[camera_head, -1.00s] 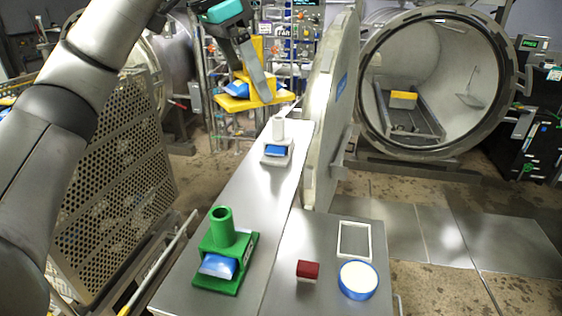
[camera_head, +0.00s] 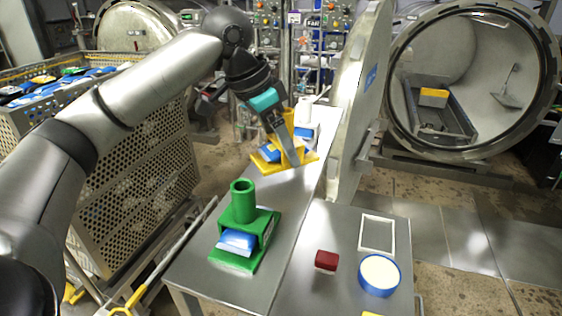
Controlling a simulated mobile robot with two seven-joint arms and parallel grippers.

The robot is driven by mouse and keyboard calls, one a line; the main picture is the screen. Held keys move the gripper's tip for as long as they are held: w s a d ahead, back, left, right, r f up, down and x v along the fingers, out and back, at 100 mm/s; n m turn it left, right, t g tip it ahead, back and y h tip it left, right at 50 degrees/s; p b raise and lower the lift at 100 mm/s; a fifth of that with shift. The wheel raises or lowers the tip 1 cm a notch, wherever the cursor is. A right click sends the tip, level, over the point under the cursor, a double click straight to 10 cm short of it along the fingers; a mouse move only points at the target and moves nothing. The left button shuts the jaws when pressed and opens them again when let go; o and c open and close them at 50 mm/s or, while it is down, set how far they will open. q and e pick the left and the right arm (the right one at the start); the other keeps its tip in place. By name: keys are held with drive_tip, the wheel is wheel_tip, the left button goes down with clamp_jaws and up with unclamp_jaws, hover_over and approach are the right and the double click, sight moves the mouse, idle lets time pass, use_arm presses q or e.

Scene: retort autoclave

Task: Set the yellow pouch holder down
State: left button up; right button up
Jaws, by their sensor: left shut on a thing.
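The yellow pouch holder (camera_head: 268,165), with a blue pouch (camera_head: 290,151) in it, is at the far part of the long metal table (camera_head: 262,208). My left gripper (camera_head: 287,143) is shut on its upright post from above. The holder looks level and low over the tabletop; I cannot tell whether its base touches the table. It partly hides the white holder (camera_head: 306,112) behind it. My right gripper is not in view.
A green holder (camera_head: 243,230) with a blue pouch stands nearer on the same table. A side table carries a red block (camera_head: 326,261), a white frame (camera_head: 377,233) and a round blue-rimmed dish (camera_head: 379,274). The open autoclave door (camera_head: 362,100) rises right of the table.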

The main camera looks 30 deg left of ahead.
use_arm(q)
drive_tip(key=shift+f, duration=1.7)
drive_tip(key=shift+f, duration=0.1)
drive_tip(key=o, duration=1.4)
drive_tip(key=p+v, duration=0.1)
drive_tip(key=v, duration=1.1)
